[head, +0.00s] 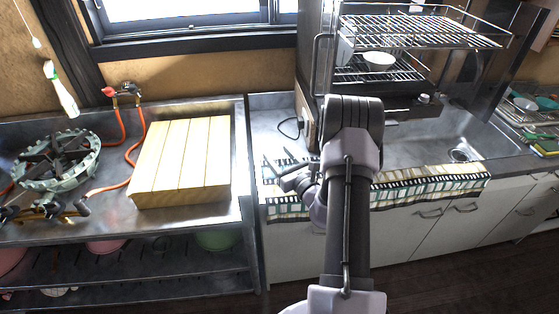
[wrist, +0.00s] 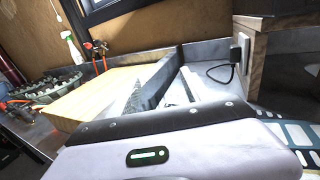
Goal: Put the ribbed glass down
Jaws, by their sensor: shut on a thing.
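My gripper (head: 278,158) is over the grey counter (head: 268,103), near its front edge and above the patterned cloth (head: 430,185). Its fingers also show in the wrist view (wrist: 176,78), pointing away toward the back of the counter. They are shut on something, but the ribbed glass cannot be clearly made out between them. It is clear or hidden by the fingers and my wrist. I see no ribbed glass standing on the open counter.
A wooden slatted board (head: 182,160) lies on the steel table to the left, beside a gas burner (head: 57,160). A wire dish rack (head: 425,28) with a white bowl (head: 379,59) stands right. A sink (head: 460,154) is beyond. A dark cable (head: 291,128) lies at the counter's back.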

